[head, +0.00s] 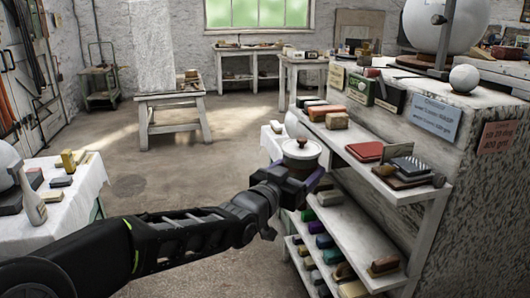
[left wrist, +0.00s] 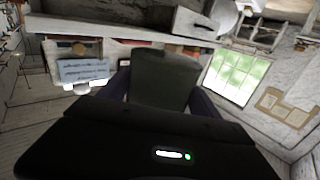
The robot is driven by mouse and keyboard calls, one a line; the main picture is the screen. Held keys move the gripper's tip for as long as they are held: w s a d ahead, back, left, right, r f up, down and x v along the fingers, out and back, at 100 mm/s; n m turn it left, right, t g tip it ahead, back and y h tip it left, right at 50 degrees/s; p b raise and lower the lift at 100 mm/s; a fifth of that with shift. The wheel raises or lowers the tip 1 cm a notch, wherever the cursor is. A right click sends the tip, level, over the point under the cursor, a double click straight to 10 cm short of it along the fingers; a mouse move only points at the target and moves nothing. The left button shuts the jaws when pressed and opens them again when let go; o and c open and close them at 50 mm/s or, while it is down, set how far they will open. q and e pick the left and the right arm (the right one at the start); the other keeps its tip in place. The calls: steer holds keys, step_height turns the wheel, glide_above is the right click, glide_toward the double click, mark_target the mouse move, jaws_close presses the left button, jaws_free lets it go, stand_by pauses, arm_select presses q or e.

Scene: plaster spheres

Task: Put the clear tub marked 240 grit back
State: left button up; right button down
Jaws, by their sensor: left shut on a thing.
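In the left wrist view a grey-green, smooth-sided body (left wrist: 166,78) fills the space between my dark purple fingers, apparently the tub seen close up. My right gripper is in neither view.
A shelf unit (head: 425,195) on the right holds coloured blocks on several levels. A blue sign (head: 435,117) and a pinkish sign (head: 498,136) are on it. A white-clothed table (head: 75,205) stands at left, a plaster-block stand (head: 172,100) behind. The middle floor is clear.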

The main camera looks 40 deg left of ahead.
arm_select(q)
steer(key=w+d+f+m+h, duration=0.1)
steer(key=d+f+m+h, duration=0.1)
steer(key=d+f, duration=0.5)
steer(key=w+d+f+m+h, duration=0.2)
steer(key=d+f+h, duration=0.3)
steer(key=d+f, duration=0.3)
steer(key=d, duration=0.4)
steer(key=shift+w+f+g, duration=0.25)
steer(key=shift+f+g, duration=0.05)
steer(key=shift+g, duration=0.1)
